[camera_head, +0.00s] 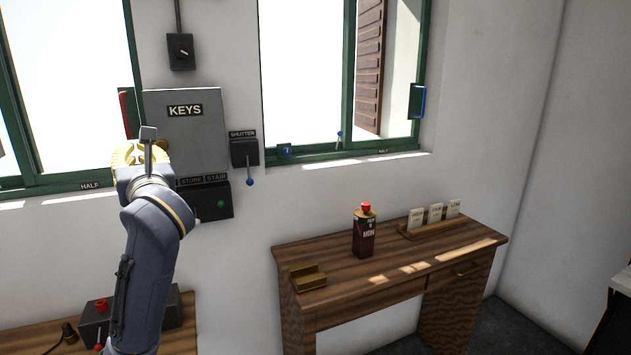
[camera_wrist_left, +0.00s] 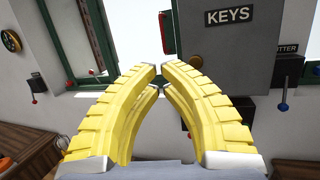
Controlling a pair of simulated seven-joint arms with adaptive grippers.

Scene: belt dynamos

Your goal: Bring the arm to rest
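My left arm (camera_head: 150,250) rises from the lower left of the head view, in front of the wall. My left gripper (camera_head: 140,152), with yellow fingers, is at its upper end, in front of the grey KEYS box (camera_head: 185,125), and is partly hidden by my wrist. In the left wrist view the two ribbed yellow fingers (camera_wrist_left: 160,68) curve in and their tips meet. Nothing shows between them. The KEYS box (camera_wrist_left: 229,60) also shows there, beyond the fingers to the right. My right gripper is in neither view.
A SHUTTER lever (camera_head: 244,152) and a STORE/STAIR switch box (camera_head: 213,203) are on the wall beside my arm. Green-framed windows flank the box. A wooden desk (camera_head: 340,275) holds a dark red bottle (camera_head: 364,235), a brass holder (camera_head: 307,277) and a card rack (camera_head: 435,227).

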